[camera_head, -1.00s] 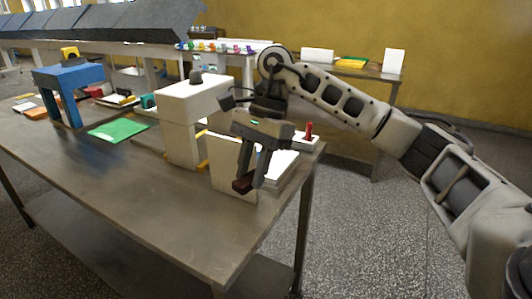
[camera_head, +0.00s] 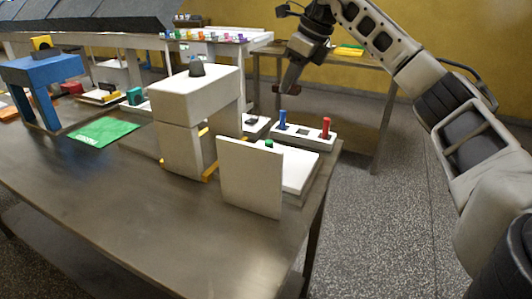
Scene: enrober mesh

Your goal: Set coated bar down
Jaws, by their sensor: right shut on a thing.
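My right gripper (camera_head: 287,88) is at the upper middle of the head view, fingers pointing down. It is shut on a small dark brown bar (camera_head: 277,88), which shows at the fingertips in the air, beyond the white block with pegs (camera_head: 310,137). The white arch-shaped machine (camera_head: 178,103) with a grey knob stands to the left of the gripper. An upright white panel (camera_head: 250,180) stands on the near side of a low white tray (camera_head: 302,170). My left gripper is out of view.
A green mat (camera_head: 103,131) lies on the steel table (camera_head: 130,210) at the left, near a blue arch (camera_head: 45,67). A blue and a red peg stand on the block. A row of small coloured pieces (camera_head: 205,37) lies on the rear counter. The table front is clear.

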